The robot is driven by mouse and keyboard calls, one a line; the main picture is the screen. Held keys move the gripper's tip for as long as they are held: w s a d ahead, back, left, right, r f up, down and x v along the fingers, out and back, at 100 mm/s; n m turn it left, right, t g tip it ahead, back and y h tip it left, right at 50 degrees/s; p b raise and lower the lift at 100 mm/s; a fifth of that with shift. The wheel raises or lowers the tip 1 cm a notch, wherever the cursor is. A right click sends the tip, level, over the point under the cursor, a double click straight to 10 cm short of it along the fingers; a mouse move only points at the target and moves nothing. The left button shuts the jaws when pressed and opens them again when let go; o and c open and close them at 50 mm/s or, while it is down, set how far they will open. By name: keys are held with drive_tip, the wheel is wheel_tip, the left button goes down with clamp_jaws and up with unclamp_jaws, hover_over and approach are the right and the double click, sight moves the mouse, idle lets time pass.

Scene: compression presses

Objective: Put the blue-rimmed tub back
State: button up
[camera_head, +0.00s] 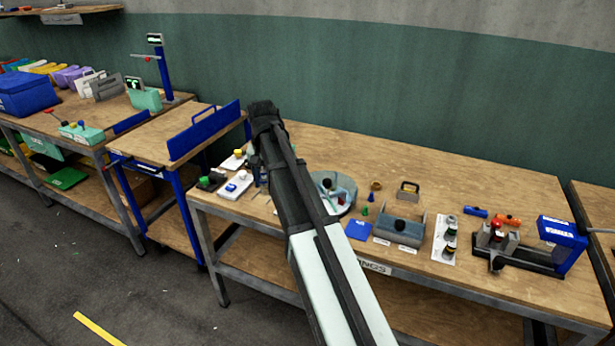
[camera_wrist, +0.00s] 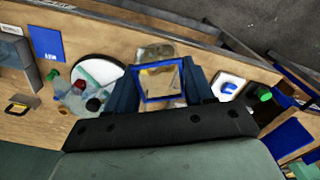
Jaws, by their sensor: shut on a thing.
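The blue-rimmed tub (camera_wrist: 147,98) shows in the wrist view as a square blue rim around a pale inside. My gripper (camera_wrist: 158,80) is shut on it, with a dark blue-grey finger at each side. A tan, shiny patch (camera_wrist: 153,51) shows just beyond the tub; I cannot tell what it is or whether it touches the tub. In the head view my arm covers the tub and the fingers. The arm reaches over the left part of the middle workbench (camera_head: 480,180).
A round grey tray (camera_head: 346,208) with small items lies right of my arm, near a blue mat (camera_head: 359,230). A white tray (camera_head: 234,187) with a blue item lies left of it. A blue-edged cart (camera_head: 160,140) adjoins on the left. The bench's back right is fairly clear.

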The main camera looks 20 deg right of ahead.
drive_tip(key=s+r, duration=0.4)
drive_tip(key=s, duration=0.1)
drive_tip(key=w+d+f+m, duration=0.1)
drive_tip(key=w+d+f, duration=0.3)
drive_tip(key=w+d, duration=0.45)
drive_tip(key=w+d+f+m, duration=0.2)
drive_tip(key=w+d+f, duration=0.1)
drive_tip(key=w+d, duration=0.55)
drive_tip(key=w+d+f+m, duration=0.2)
drive_tip(key=w+d, duration=0.3)
drive_tip(key=w, duration=0.7)
drive_tip(key=f, duration=0.9)
drive_tip(key=shift+s+a+f, duration=0.15)
drive_tip(key=shift+s+f, duration=0.1)
drive_tip(key=shift+f, duration=0.1)
drive_tip(key=o, duration=1.1)
